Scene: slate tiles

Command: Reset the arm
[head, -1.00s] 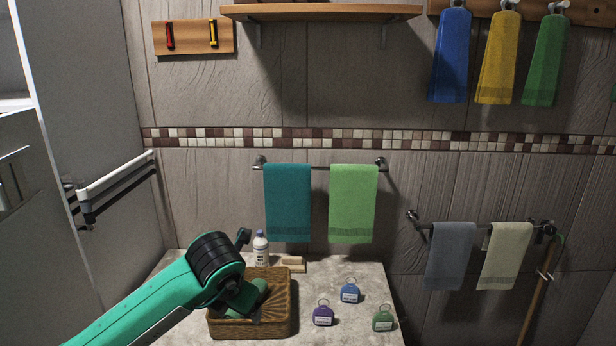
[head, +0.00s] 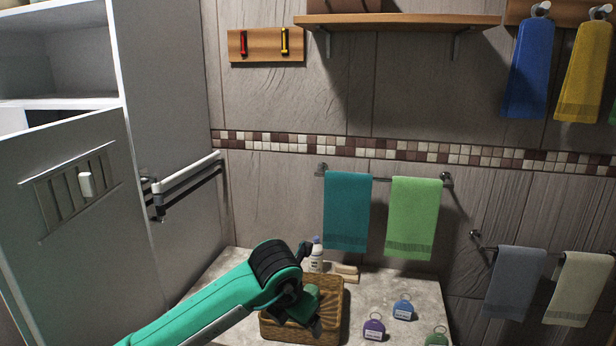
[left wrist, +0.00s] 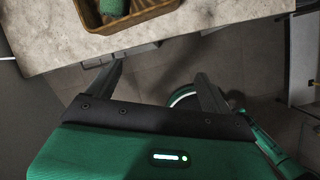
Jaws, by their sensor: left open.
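My left arm comes in from the lower left of the head view, and its wrist hides part of the wicker basket (head: 331,322). In the left wrist view my left gripper (left wrist: 160,75) is open, with two dark fingers spread and nothing between them. Floor and the counter's front edge show beyond the fingers. The basket's corner (left wrist: 152,14) shows at the top of that view, with something green inside it. The gripper is apart from the basket. My right gripper is in neither view.
The stone counter (head: 385,285) holds the basket, a white bottle (head: 316,258), a brush-like block (head: 346,271) and tags: purple (head: 374,328), blue (head: 403,310), green (head: 437,338). A teal towel (head: 347,212) and green towel (head: 413,218) hang behind. A cabinet (head: 75,220) stands left.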

